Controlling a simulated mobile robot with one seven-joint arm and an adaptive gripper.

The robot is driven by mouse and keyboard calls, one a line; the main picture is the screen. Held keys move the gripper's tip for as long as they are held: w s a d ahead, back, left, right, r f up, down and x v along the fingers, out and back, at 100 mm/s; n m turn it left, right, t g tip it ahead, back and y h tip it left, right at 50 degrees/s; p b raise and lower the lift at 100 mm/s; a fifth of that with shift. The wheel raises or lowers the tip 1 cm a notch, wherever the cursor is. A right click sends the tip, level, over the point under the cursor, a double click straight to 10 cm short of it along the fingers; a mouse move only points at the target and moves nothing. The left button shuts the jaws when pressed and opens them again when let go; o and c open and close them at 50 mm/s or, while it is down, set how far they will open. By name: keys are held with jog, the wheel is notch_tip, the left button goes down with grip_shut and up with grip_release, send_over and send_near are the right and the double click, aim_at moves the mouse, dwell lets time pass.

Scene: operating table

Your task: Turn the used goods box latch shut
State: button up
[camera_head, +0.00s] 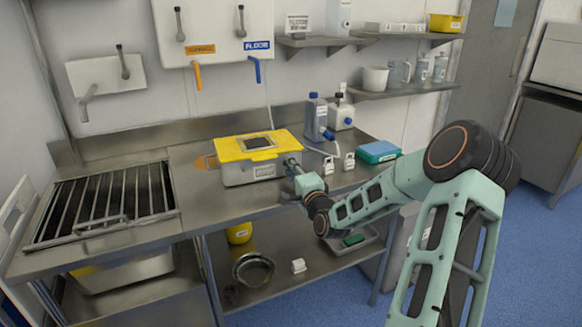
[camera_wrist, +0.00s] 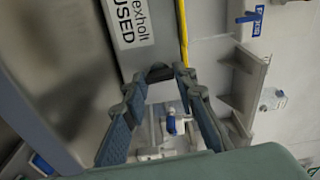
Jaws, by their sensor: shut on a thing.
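The used goods box (camera_head: 237,174) is a metal box with a yellow lid (camera_head: 232,149), standing on the steel counter. Its label, with "USED" on it, shows in the wrist view (camera_wrist: 130,22), with the lid's yellow edge (camera_wrist: 184,35) beside it. My gripper (camera_head: 290,163) is at the box's right end. In the wrist view my gripper's two fingers (camera_wrist: 172,76) reach to the box's side and are shut on the latch (camera_wrist: 163,91), a small grey part mostly hidden between the fingertips. I cannot tell the latch's exact angle.
A blue-capped bottle (camera_head: 316,117) and a white bottle (camera_head: 341,113) stand behind the box. Small white dispensers (camera_head: 328,166) and a teal box (camera_head: 378,152) are to its right. A grated sink (camera_head: 104,203) is at the left. Counter in front of the box is clear.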

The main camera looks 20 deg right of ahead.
jog(key=shift+m, duration=0.5)
jog(key=o, duration=1.2)
jog(key=shift+c, duration=0.2)
jog(key=s, duration=1.2)
jog(key=shift+a, duration=0.35)
